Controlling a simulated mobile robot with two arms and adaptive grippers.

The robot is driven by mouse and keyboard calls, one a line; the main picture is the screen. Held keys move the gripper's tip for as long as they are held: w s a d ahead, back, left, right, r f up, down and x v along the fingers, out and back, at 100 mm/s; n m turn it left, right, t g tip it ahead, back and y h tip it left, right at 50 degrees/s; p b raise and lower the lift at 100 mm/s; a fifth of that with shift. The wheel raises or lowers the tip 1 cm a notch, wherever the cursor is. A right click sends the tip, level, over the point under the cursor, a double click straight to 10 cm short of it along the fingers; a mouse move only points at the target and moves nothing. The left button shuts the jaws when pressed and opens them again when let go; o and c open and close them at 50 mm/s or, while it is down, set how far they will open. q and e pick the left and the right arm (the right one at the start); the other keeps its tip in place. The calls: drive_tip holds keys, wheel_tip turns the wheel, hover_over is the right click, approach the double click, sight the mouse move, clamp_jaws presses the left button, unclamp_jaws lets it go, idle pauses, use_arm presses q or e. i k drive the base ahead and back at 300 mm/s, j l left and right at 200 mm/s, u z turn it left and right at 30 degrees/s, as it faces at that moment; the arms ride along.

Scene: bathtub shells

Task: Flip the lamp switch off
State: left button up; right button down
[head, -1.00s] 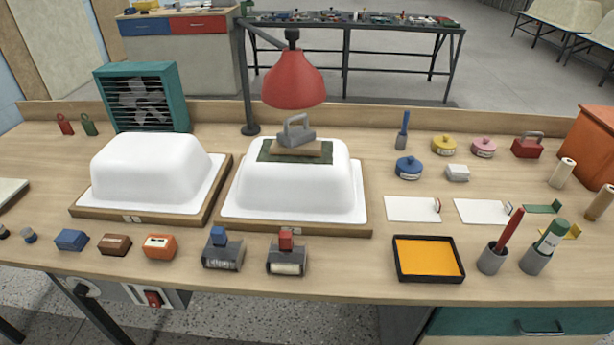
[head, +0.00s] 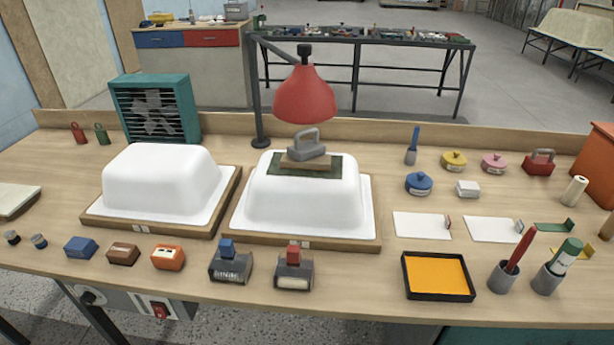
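A red lamp (head: 304,95) hangs from a dark stand over the right-hand white tub shell (head: 308,210). The lamp's inside is hidden, so I cannot tell whether it is lit. A red rocker switch (head: 160,310) sits in a light panel under the table's front edge at the lower left, beside a round black knob (head: 91,296). I cannot tell which device the switch or the knob belongs to. Neither of my grippers shows in the head view.
A grey-handled block (head: 308,148) rests on a green patch on the right shell. A second white shell (head: 160,180) stands left of it, before a teal fan (head: 156,108). Small blocks line the front edge; an orange tray (head: 438,275) and cups stand at right.

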sight(159, 312)
drive_tip(key=u, duration=1.2)
